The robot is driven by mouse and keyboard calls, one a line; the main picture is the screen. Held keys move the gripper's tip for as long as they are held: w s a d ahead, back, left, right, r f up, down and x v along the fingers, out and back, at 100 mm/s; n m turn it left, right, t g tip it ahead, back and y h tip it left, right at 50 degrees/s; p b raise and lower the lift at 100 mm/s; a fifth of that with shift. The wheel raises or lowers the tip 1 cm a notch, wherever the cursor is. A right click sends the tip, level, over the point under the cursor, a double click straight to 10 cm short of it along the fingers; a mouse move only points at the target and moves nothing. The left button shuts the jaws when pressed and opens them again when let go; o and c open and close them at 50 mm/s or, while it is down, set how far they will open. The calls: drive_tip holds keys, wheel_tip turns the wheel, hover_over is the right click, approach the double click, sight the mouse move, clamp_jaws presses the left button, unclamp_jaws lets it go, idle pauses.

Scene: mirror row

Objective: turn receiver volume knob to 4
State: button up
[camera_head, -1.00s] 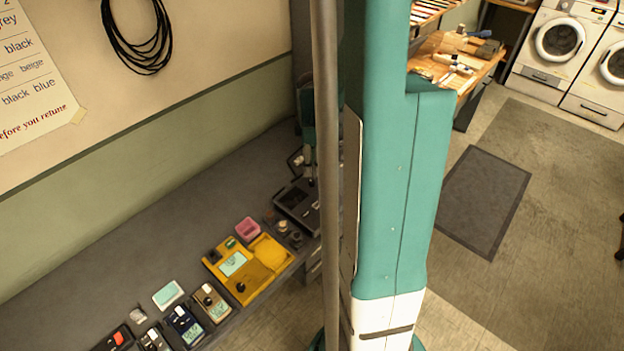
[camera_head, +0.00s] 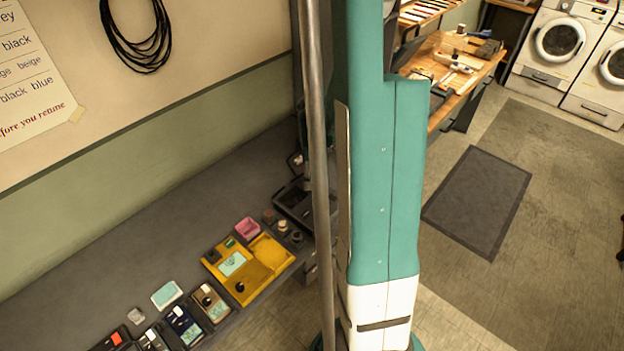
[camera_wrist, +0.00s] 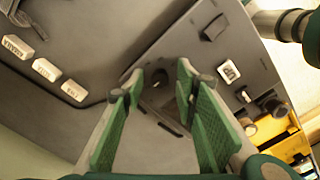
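A dark box-shaped device (camera_head: 291,203), which may be the receiver, stands on the grey counter at the far end of the row in the head view. My arm and a pole partly hide it. In the wrist view a grey device face (camera_wrist: 200,62) lies below my gripper (camera_wrist: 160,86). The two green-padded fingers are apart. A small dark round part, perhaps a knob, shows between or just beyond their tips; I cannot tell whether they touch it. No scale or pointer reading is legible. The gripper is largely hidden in the head view.
A yellow device (camera_head: 247,268) and several small meters stand on the counter left of the dark device. A pink box (camera_head: 247,228) is close by. In the wrist view, a black block (camera_wrist: 214,28) rises from the grey face, and white labelled pieces (camera_wrist: 46,69) lie left.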

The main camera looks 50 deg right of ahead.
idle(0.3)
drive_tip(key=c, duration=0.9)
